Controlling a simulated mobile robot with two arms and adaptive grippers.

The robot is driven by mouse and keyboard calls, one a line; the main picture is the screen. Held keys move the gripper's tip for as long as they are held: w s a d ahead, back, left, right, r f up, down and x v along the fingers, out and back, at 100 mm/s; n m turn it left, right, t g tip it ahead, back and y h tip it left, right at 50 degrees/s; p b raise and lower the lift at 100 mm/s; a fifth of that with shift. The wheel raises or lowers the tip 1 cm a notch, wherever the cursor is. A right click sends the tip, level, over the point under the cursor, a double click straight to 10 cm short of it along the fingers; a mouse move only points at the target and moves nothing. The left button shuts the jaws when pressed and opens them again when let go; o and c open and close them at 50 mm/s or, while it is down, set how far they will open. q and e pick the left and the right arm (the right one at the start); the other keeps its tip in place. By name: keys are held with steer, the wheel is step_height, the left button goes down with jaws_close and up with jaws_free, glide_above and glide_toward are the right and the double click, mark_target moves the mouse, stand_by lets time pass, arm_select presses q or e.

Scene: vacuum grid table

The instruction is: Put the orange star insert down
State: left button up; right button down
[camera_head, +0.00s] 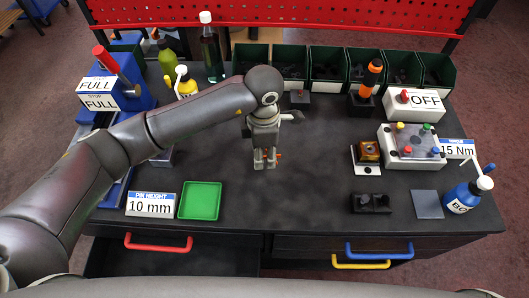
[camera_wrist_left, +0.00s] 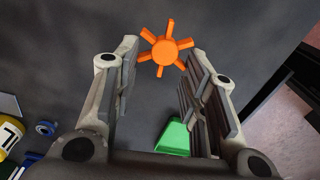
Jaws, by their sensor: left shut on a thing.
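My left gripper (camera_head: 264,160) hangs over the middle of the dark table with its fingers pointing down. It is shut on the orange star insert (camera_head: 279,155), of which only a small orange bit shows beside the fingers. In the left wrist view, the orange star insert (camera_wrist_left: 165,51) has a round hub with several arms and sits between the tips of the left gripper (camera_wrist_left: 163,55). I cannot tell whether the star touches the table. My right gripper is not in view.
A green tray (camera_head: 182,211) lies at the front left beside a "10 mm" sign (camera_head: 150,204). Green bins (camera_head: 328,56) line the back. At the right are a white "OFF" box (camera_head: 412,105), a fixture plate (camera_head: 400,160) and a blue bottle (camera_head: 465,196). The table's middle is clear.

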mark_target(265, 163)
arm_select(q)
steer(key=shift+w+f, duration=0.4)
steer(key=shift+f, duration=0.05)
step_height(265, 163, down, 3)
steer(key=shift+w+r+p, duration=0.1)
steer(key=shift+w+p, duration=0.05)
steer(key=shift+p, duration=0.95)
steer(key=shift+f, duration=0.25)
steer(key=shift+f, duration=0.15)
steer(key=shift+f+b, duration=0.15)
steer(key=shift+b, duration=0.15)
steer(key=o, duration=0.7)
